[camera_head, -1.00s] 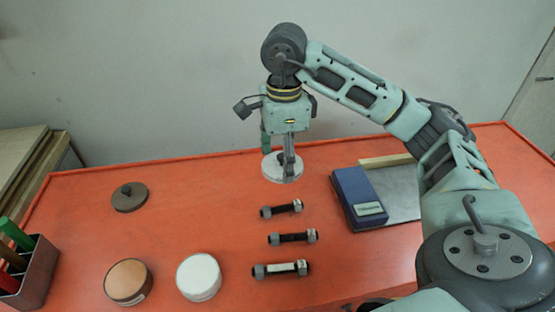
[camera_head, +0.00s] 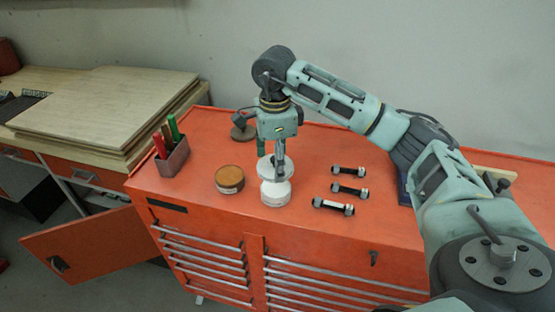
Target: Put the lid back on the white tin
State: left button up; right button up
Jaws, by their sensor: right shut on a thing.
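My right gripper (camera_head: 272,155) is shut on the white lid (camera_head: 288,170) and holds it from above, about level. The white tin (camera_head: 276,193) stands on the orange cabinet top just below and in front of the lid in the picture. The lid overlaps the tin's upper part in the picture, hiding its top; I cannot tell whether they touch. My left gripper is not in view.
A brown-topped tin (camera_head: 229,180) stands just left of the white tin. Several bolts (camera_head: 349,190) lie to the right. A pen holder (camera_head: 172,158) stands at the left edge of the cabinet top (camera_head: 205,140).

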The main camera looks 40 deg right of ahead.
aim_at(276, 188)
jog(key=shift+w+d+f+b, duration=0.15)
jog(key=shift+f+b, duration=0.1)
jog(key=shift+f, duration=0.3)
jog(key=shift+w+d+f+b, duration=0.1)
jog(key=shift+f+b, duration=0.15)
jog(key=shift+f, duration=0.25)
jog(key=shift+s+f+b, duration=0.1)
jog(key=shift+f+b, duration=0.4)
jog(key=shift+f, duration=0.2)
notch_tip(276, 188, down, 2)
jog(key=shift+a+f+b, duration=0.1)
jog(key=shift+f+b, duration=0.05)
jog(key=shift+b, duration=0.7)
jog(key=shift+f, duration=0.4)
pick_arm(q)
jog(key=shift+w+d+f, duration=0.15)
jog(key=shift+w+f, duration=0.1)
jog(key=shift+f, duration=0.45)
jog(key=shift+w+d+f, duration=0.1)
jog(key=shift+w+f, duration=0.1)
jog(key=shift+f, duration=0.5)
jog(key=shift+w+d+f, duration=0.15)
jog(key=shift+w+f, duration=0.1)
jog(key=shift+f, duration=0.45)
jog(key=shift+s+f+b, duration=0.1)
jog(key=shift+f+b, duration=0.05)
jog(key=shift+b, duration=0.2)
pick_arm(e)
jog(key=shift+r, duration=0.1)
